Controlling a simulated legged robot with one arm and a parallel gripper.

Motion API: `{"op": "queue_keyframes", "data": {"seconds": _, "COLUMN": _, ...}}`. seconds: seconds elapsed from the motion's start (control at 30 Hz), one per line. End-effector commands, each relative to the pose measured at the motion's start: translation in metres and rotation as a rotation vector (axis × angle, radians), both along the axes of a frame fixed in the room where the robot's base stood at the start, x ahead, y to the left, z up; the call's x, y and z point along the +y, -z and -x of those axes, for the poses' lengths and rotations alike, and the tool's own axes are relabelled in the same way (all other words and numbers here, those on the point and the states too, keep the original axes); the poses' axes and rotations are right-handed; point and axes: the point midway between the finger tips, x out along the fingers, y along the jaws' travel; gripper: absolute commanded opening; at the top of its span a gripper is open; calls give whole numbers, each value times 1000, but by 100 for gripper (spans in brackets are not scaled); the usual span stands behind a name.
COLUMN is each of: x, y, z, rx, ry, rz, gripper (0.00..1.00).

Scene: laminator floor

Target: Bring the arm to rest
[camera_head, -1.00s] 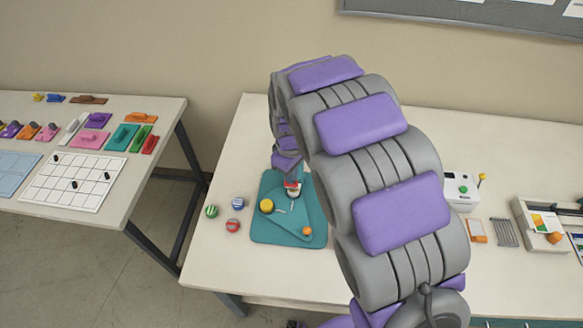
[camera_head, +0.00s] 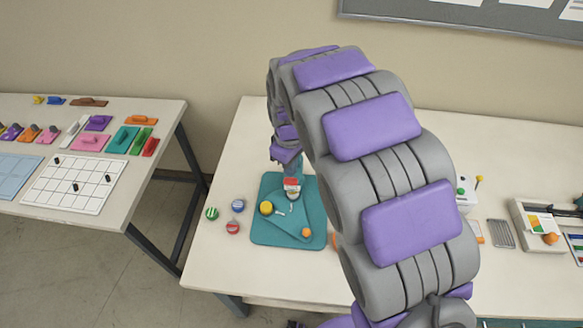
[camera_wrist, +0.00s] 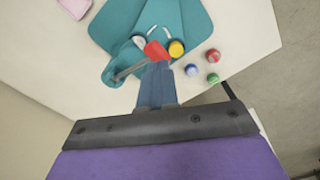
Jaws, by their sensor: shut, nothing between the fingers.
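My arm (camera_head: 385,150), with grey ribbed segments and purple pads, arches from the lower right over the table and down at its far end. My gripper (camera_head: 292,178) is at that end, pointing down just above a small red-and-white item (camera_head: 291,190) on the teal mat (camera_head: 262,232). In the wrist view my gripper's blue fingers (camera_wrist: 157,66) are together and empty. Their tips overlap the view of the red top (camera_wrist: 155,50), so I cannot tell whether they touch it.
A yellow knob (camera_head: 266,208) and an orange knob (camera_head: 306,232) are on the mat. Several striped balls (camera_head: 232,227) lie left of it. At right are a white box (camera_head: 465,192) and a trimmer-like device (camera_head: 530,215). A second table (camera_head: 130,190) stands left across a floor gap.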

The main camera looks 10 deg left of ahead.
Motion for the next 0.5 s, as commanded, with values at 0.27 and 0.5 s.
{"op": "queue_keyframes", "data": {"seconds": 0.27, "x": -2, "y": -1, "z": 1, "rx": 0, "ry": 5, "rz": 0, "gripper": 0}}
{"op": "queue_keyframes", "data": {"seconds": 0.5, "x": -51, "y": -26, "z": 25, "rx": 11, "ry": 160, "rz": 11, "gripper": 0}}
